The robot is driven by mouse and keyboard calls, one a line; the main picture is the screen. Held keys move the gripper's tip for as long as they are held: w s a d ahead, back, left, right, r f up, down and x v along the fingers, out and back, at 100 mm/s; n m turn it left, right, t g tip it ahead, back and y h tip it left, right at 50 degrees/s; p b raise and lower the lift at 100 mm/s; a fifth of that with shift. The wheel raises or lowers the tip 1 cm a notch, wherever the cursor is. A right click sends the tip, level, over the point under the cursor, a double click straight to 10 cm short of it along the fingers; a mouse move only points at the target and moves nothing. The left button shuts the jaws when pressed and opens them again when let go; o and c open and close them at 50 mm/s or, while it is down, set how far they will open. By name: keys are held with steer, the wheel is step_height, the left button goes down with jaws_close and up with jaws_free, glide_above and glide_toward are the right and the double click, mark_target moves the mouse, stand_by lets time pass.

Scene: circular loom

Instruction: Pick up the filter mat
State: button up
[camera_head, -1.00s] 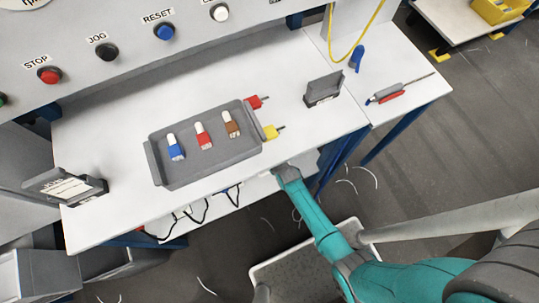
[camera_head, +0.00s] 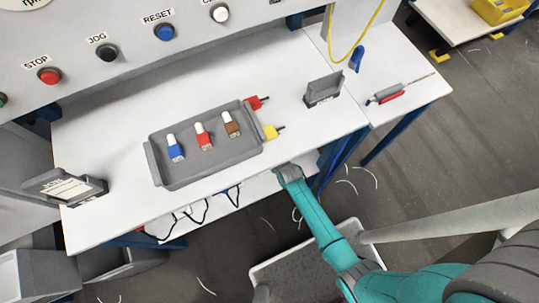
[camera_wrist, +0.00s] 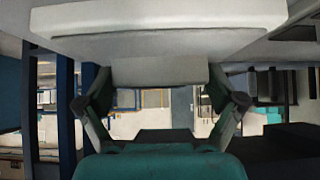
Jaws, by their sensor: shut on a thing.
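The filter mat appears as a pale grey flat pad (camera_wrist: 158,72) between my fingertips in the wrist view. My gripper (camera_wrist: 160,85) is shut on it, with one finger at each side. In the head view my gripper (camera_head: 287,170) is at the front edge of the white table, below and right of the grey tray; the mat cannot be made out clearly there. A broad pale slab (camera_wrist: 160,20) fills the top of the wrist view above the pad; I cannot tell whether it touches the pad.
The white table (camera_head: 100,135) carries a grey tray (camera_head: 205,170) with blue, red and brown small items. A dark holder (camera_head: 323,88) stands right of it, another sign stand (camera_head: 65,187) at left. A lower shelf (camera_head: 262,190) with cables lies under the table.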

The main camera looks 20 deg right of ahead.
steer(key=s, duration=1.7)
steer(key=shift+s+f, duration=0.2)
steer(key=shift+s, duration=0.15)
